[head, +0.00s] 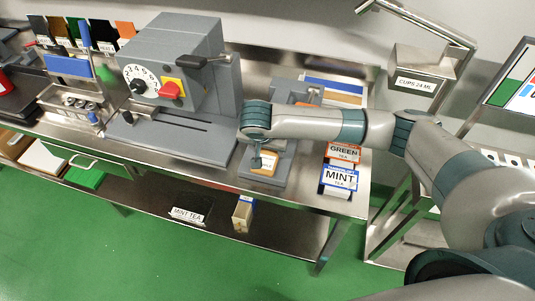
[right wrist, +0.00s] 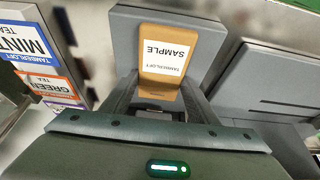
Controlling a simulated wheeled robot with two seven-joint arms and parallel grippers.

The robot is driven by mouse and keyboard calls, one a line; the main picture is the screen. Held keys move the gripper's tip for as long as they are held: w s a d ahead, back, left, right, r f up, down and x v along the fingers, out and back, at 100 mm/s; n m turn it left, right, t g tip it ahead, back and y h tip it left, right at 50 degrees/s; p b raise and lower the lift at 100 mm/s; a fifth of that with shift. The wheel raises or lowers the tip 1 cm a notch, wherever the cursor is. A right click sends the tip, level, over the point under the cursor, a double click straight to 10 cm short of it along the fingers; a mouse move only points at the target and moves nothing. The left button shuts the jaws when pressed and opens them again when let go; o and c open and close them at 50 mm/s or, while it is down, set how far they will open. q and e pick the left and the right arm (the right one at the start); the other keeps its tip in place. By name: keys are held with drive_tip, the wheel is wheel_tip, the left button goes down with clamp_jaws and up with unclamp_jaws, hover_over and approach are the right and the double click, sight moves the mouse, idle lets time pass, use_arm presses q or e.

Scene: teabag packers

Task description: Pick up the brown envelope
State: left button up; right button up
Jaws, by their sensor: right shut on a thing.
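The brown envelope (right wrist: 148,70) carries a white label reading SAMPLE and TAMBERLOFT in the right wrist view. It also shows small, at the front of a low grey device, in the head view (head: 263,169). My right gripper (head: 257,162) reaches down to it from above. In the right wrist view my right gripper (right wrist: 157,100) is shut on the envelope's near end. The fingers hide part of that end. I cannot tell whether the envelope still touches the grey surface under it. My left gripper is not in view.
A grey machine (head: 185,75) with a numbered dial and red knob stands to the left. A GREEN tea box (head: 343,152) and a MINT tea box (head: 339,179) stand right of the gripper. A lower shelf (head: 270,228) holds a small carton (head: 242,214).

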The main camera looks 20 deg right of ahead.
drive_tip(key=shift+r+b, duration=0.3)
wheel_tip(320, 180, up, 11)
drive_tip(key=b, duration=0.3)
wheel_tip(320, 180, up, 17)
hover_over(268, 153)
drive_tip(key=shift+f+b, duration=0.2)
drive_tip(key=shift+b, duration=0.2)
drive_tip(key=shift+s, duration=0.1)
idle(0.4)
